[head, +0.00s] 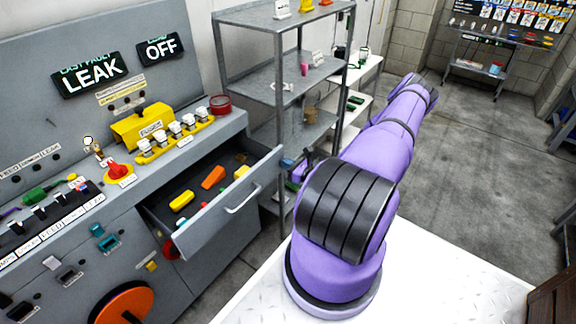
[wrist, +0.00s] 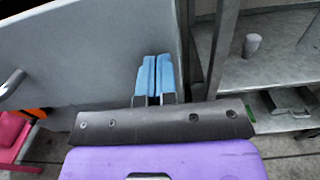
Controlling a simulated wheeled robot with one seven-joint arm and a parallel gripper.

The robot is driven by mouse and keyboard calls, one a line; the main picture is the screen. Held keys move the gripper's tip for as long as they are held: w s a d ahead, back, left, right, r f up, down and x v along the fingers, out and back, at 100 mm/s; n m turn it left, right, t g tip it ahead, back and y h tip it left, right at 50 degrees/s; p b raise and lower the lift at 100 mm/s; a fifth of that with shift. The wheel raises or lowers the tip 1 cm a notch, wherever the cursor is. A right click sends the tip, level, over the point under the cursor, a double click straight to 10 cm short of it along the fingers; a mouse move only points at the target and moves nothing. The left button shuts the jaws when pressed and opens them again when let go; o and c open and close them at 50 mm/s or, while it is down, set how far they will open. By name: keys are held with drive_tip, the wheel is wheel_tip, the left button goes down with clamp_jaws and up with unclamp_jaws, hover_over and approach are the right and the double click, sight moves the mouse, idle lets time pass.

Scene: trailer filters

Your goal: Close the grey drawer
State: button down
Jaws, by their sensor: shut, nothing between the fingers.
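The grey drawer (head: 262,178) stands pulled open from the grey console in the head view, with a silver bar handle (head: 243,198) on its front. Orange and yellow items lie inside it. In the wrist view the drawer front (wrist: 95,45) fills the upper left, its handle (wrist: 12,88) at the left edge. My gripper (wrist: 156,60) has its two blue fingers together and empty, over the right part of the drawer front. I cannot tell whether they touch it. In the head view my gripper (head: 288,163) shows small beside the drawer's right end, partly hidden by my purple arm.
A grey metal shelf unit (head: 282,92) stands just behind and right of the drawer, its post close to my gripper. The console (head: 120,215) carries a yellow block (head: 143,124) and a red knob (head: 117,171). Open concrete floor (head: 465,150) lies to the right.

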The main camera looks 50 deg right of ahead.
approach(252, 155)
drive_tip(key=w+r, duration=0.1)
drive_tip(key=w, duration=0.2)
drive_tip(key=w+r, duration=0.2)
drive_tip(key=w, duration=0.2)
drive_tip(key=w+r, duration=0.1)
drive_tip(key=w, duration=0.2)
drive_tip(key=shift+w+a+r, duration=0.15)
drive_tip(key=shift+r, duration=0.2)
drive_tip(key=shift+w+r, duration=0.1)
drive_tip(key=shift+w, duration=0.3)
drive_tip(key=shift+w+r, duration=0.1)
drive_tip(key=shift+r, duration=0.05)
